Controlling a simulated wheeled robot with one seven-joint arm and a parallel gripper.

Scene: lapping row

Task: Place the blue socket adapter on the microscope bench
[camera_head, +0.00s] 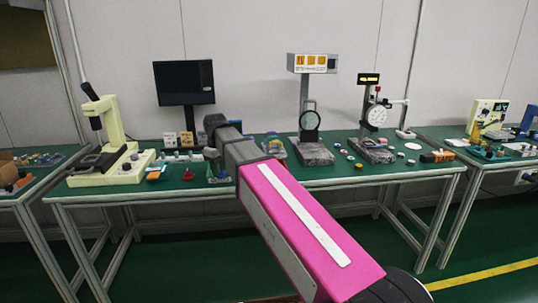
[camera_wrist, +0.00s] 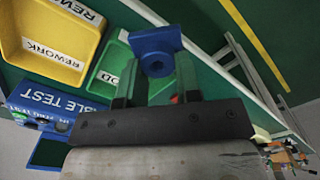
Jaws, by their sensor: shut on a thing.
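The blue socket adapter (camera_wrist: 155,52) is a blue block with a round collar and a dark hole, seen in the wrist view at top centre. My gripper (camera_wrist: 157,82) is shut on it, with a finger on either side. In the head view my arm reaches out over the middle green-topped bench (camera_head: 330,180); I cannot clearly make out the adapter or my fingertips there. A cream microscope-like instrument (camera_head: 104,120) stands at the left end of that bench. No label in view names the microscope bench.
Two dial gauge stands (camera_head: 312,150) (camera_head: 375,150), a monitor (camera_head: 184,82) and small parts occupy the bench.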

